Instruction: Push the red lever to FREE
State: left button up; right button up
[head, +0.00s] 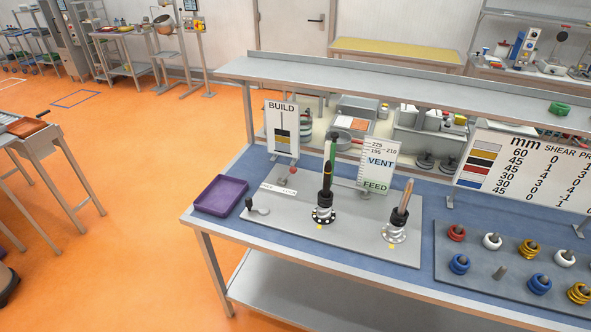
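The red lever (293,170) shows as a small red knob at the back left of a grey plate (370,238) on the workbench. It stands just behind white label strips (278,188) whose words are too small to read. Which side the lever leans to is hard to tell at this size. Neither of my grippers is in view.
A black-knobbed crank (257,207) sits at the plate's front left corner. A BUILD sign (282,128) stands behind; a purple tray (221,195) lies left.

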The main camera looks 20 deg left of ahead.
aim_at(293, 170)
jog(key=u, duration=0.8)
jog(key=i, duration=0.8)
jog(key=u, duration=0.35)
